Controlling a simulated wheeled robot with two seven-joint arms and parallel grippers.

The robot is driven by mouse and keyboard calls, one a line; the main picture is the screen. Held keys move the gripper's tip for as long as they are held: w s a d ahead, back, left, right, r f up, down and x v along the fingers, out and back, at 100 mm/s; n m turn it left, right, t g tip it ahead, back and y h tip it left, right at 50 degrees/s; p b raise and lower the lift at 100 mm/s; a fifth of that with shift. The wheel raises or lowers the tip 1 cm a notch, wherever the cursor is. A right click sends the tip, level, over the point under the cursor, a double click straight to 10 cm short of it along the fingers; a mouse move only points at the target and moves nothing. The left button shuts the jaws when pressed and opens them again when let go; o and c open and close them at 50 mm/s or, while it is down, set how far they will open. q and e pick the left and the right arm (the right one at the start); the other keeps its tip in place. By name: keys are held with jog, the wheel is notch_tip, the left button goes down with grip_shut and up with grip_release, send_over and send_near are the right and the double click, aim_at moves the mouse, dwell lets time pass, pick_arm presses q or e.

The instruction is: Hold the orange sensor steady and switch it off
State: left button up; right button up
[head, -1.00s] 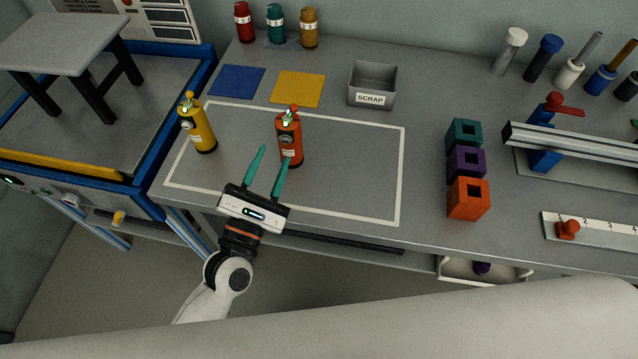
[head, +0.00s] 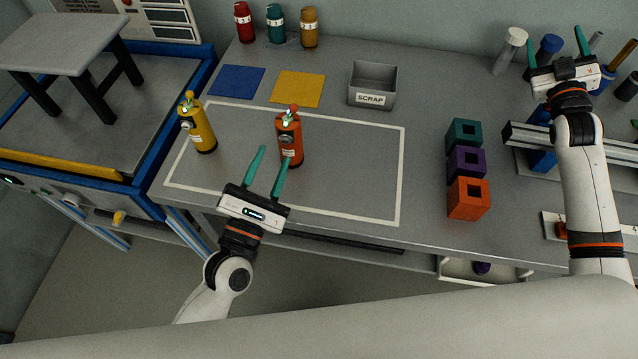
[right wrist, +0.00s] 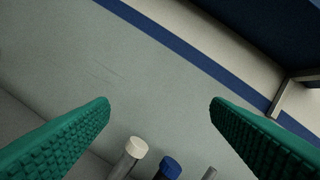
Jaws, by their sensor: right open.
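The orange sensor (head: 290,139), a small upright cylinder with a reddish top and a small green light, stands inside the white outline on the grey bench. A similar yellow sensor (head: 198,124) stands to its left. My left gripper (head: 270,168) is open, its two teal fingers spread just in front and to the left of the orange sensor; the right finger's tip overlaps its lower edge in the picture. I cannot tell if they touch. My right gripper (head: 556,48) is open and empty above the back right of the bench, far from the sensor.
A grey scrap bin (head: 372,85) and blue (head: 237,81) and yellow (head: 298,89) squares lie behind the outline. Teal, purple and orange blocks (head: 468,199) stand right of it. Handled tools (head: 510,50) and a metal rail (head: 520,136) are near my right arm. The outline's right part is clear.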

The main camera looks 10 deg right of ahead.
aim_at(296, 153)
jog(key=s+a+f+g+y, duration=0.15)
jog(key=a+y, duration=0.45)
jog(key=a, duration=1.4)
jog(key=a+f+g+y, duration=0.2)
jog(key=a+y, duration=0.4)
jog(key=a, duration=1.3)
jog(key=shift+h, duration=0.5)
jog(key=s+a+f, duration=0.3)
jog(key=s+f, duration=0.1)
jog(key=f, duration=0.1)
jog(key=s+a+f, duration=0.3)
jog(key=s+f, duration=0.2)
jog(key=s+a+f, duration=0.4)
jog(key=f, duration=0.1)
jog(key=shift+s+f, duration=0.2)
jog(key=x, duration=1.1)
jog(key=shift+w+a+f, duration=0.2)
jog(key=shift+w, duration=0.15)
